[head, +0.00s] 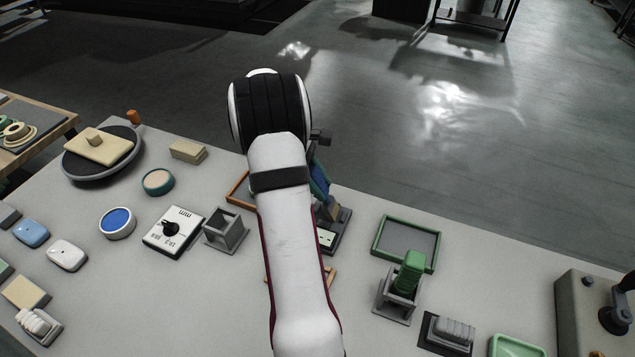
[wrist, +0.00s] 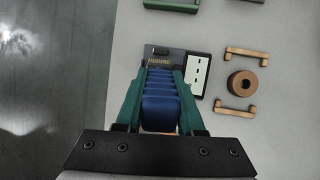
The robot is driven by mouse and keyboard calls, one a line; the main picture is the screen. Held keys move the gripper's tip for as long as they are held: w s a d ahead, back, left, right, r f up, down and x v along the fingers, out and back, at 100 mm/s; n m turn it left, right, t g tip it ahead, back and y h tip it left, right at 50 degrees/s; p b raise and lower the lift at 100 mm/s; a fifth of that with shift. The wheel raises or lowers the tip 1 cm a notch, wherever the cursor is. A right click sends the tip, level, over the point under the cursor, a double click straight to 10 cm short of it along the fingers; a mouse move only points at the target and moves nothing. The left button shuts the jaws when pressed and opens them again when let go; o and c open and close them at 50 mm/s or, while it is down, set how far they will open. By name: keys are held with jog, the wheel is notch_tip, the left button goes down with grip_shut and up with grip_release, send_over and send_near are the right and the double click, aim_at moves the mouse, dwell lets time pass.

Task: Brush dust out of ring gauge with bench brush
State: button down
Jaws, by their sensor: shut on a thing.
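My gripper (wrist: 160,76) is shut on the blue ribbed handle of the bench brush (wrist: 160,105), with a green finger on each side. In the head view my gripper (head: 318,180) is partly hidden behind my arm. I cannot tell whether the bristles touch the tray. A brown ring (wrist: 235,90), seemingly the ring gauge, lies flat right of the tray in the wrist view, apart from the brush. My arm hides it in the head view.
Two copper-coloured brackets (wrist: 254,53) flank the ring. A grey open box (head: 226,232) and a dial box (head: 174,231) stand left of my arm. A green block in a grey holder (head: 398,303) and a green-framed tray (head: 405,243) stand to the right.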

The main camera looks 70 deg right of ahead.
jog(key=shift+w, duration=0.65)
jog(key=shift+w, duration=0.65)
jog(key=shift+s, duration=0.1)
jog(key=shift+s, duration=0.65)
